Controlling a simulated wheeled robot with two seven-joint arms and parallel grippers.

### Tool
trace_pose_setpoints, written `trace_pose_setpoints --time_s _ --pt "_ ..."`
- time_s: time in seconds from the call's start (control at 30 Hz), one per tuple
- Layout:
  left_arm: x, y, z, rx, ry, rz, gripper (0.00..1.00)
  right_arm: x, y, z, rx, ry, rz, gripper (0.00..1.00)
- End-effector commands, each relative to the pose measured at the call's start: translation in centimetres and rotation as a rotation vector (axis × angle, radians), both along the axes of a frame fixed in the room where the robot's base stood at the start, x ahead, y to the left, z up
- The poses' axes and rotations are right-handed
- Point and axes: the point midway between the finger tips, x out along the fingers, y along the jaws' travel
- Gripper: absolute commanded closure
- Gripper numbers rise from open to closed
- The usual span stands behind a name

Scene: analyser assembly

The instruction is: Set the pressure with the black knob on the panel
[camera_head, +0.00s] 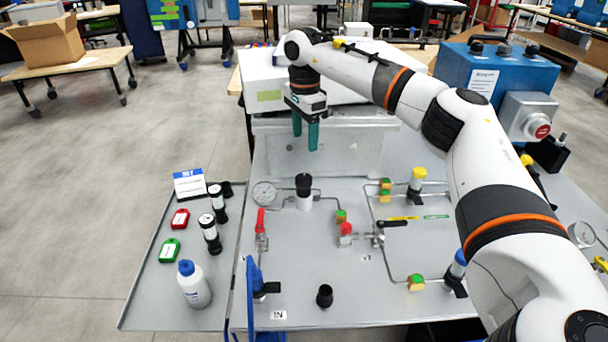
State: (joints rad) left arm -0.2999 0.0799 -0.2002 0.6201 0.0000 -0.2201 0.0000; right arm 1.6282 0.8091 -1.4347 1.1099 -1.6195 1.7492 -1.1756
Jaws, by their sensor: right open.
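The black knob (304,183) tops a pale upright regulator body on the grey panel (310,245). A round white-faced pressure gauge (264,193) stands just left of it; its reading is too small to make out. My right gripper (305,133) hangs fingers-down behind and above the knob, in front of a translucent bin. Its two green fingers are apart with nothing between them, and it does not touch the knob. My left gripper is not in view.
A red-handled valve (260,222) stands near the gauge, and a black-handled valve (392,224) sits further right. A side tray holds a white bottle (194,284), dark cylinders and tags. The translucent bin (335,150) stands behind the panel. My right arm covers the panel's right part.

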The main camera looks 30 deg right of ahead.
Motion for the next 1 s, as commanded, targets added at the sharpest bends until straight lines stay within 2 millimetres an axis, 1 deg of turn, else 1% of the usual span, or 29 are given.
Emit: trace_pose_setpoints --time_s 0.17,0.4,0.6,0.73,1.0 --pt "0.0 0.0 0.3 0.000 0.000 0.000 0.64 -0.1 0.1 -2.8 0.001 0.005 0.001 0.41" --pt "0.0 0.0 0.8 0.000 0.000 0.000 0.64 -0.1 0.2 -7.6 0.002 0.005 0.000 0.41" --pt "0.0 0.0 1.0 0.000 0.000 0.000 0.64 -0.1 0.2 -10.5 0.004 0.004 0.000 0.41" --pt "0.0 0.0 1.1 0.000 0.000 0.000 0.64 0.0 0.2 -11.3 0.004 0.002 0.001 0.41" --pt "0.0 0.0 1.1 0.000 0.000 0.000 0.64 0.0 0.2 -11.6 0.005 0.001 0.001 0.41"
